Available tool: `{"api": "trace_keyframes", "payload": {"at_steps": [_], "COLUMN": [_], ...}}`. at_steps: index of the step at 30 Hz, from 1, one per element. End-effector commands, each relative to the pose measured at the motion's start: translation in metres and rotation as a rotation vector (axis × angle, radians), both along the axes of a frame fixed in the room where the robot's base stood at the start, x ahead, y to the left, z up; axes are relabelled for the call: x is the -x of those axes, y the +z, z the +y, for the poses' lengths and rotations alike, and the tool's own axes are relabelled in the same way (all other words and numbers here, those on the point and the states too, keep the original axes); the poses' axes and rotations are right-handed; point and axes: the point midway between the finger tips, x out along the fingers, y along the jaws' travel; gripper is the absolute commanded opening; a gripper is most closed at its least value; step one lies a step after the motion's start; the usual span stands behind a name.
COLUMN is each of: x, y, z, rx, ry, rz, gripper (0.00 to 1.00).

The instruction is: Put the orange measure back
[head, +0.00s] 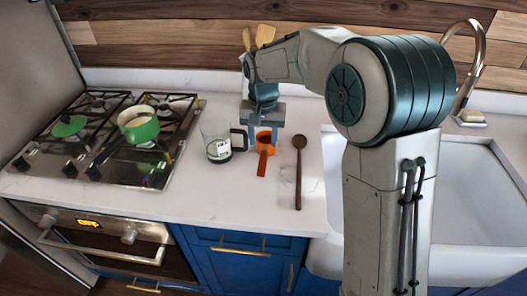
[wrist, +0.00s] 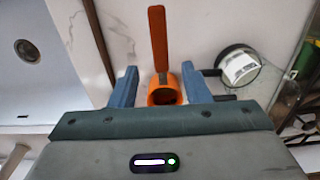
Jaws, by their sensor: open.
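The orange measure (head: 262,163) is on the white counter, its handle pointing toward the front edge. In the wrist view its round cup (wrist: 165,92) lies between my gripper's two blue fingers, and its handle (wrist: 158,38) extends beyond the fingertips. My gripper (head: 264,142) is open and points down over the cup, with a finger on each side; it also shows in the wrist view (wrist: 159,70). I see gaps beside the cup, so the fingers do not grip it. The gripper hides part of the cup in the head view.
A clear jug (head: 217,150) with a black handle stands close left of the gripper. A dark wooden spoon (head: 299,170) lies to the right, before the white sink (head: 470,200). A hob (head: 150,172) holds a green pot (head: 139,128). Wooden utensils (head: 265,35) stand behind the arm.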

Motion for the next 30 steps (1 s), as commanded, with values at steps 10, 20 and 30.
{"api": "trace_keyframes", "payload": {"at_steps": [10, 20, 30], "x": [0.002, 0.062, 0.167], "y": [0.015, 0.058, 0.069], "z": [-0.003, -0.081, -0.163], "rx": [0.0, 0.001, 0.005], "ry": [-0.001, 0.011, 0.025], "rz": [-0.003, -0.093, -0.209], "gripper": [0.43, 0.43, 0.43]}}
